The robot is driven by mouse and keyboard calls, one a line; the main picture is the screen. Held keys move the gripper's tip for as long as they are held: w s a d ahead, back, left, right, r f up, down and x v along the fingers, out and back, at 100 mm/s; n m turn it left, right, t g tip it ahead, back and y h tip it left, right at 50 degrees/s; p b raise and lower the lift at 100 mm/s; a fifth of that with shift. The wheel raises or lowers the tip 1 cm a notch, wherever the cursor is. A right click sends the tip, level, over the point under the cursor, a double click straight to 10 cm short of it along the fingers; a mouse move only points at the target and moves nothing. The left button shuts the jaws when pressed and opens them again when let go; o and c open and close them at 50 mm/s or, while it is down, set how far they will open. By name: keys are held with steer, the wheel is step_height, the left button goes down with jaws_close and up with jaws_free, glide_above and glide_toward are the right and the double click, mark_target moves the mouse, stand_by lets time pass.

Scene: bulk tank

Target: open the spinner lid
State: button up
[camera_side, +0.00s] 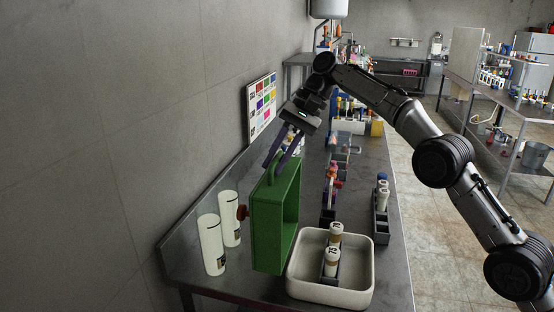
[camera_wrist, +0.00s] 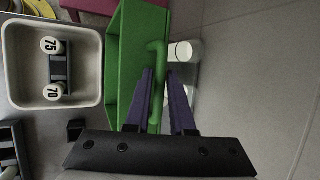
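A green box-like lid (camera_side: 262,228) stands upright on the steel bench in the side view, its hollow side facing right. It also shows in the wrist view (camera_wrist: 128,50). A green bent handle (camera_wrist: 157,85) is on it. My gripper (camera_side: 272,169) points down at the lid's top from above. Its purple fingers lie on either side of the handle in the wrist view (camera_wrist: 160,75). Whether both fingers press on the handle is too small to tell. A pale tray (camera_side: 297,292) beside the lid holds a dark rack with white-capped tubes marked 75 and 70 (camera_side: 332,262).
Two white cylinders (camera_side: 211,245) stand left of the lid, by the wall. A red-brown knob (camera_side: 242,212) is between them and the lid. Racks of tubes (camera_side: 381,212) stand to the right. A colour chart (camera_side: 262,105) leans at the back wall.

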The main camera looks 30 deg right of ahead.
stand_by(0.3)
steer(key=shift+d+r, duration=0.25)
steer(key=shift+r, duration=0.1)
steer(key=d, duration=1.2)
steer(key=shift+s+r, duration=0.2)
steer(key=shift+s, duration=0.1)
steer(key=shift+d, duration=0.1)
steer(key=shift+c, duration=1.2)
steer(key=shift+m+t+h, duration=0.3)
steer(key=shift+t+h, duration=0.4)
steer(key=s+r, duration=0.1)
steer(key=r, duration=0.1)
steer(key=s+r, duration=0.1)
steer(key=r, duration=0.1)
steer(key=s+a+r, duration=0.1)
steer(key=s+r, duration=0.1)
steer(key=shift+s, duration=0.1)
jaws_close()
steer(key=s+r+t+h, duration=0.2)
steer(key=s+r, duration=0.2)
steer(key=s, duration=0.3)
steer(key=w+a+f, duration=0.5)
steer(key=f, duration=0.3)
steer(key=shift+w+f, duration=0.2)
steer(key=shift+f, duration=0.15)
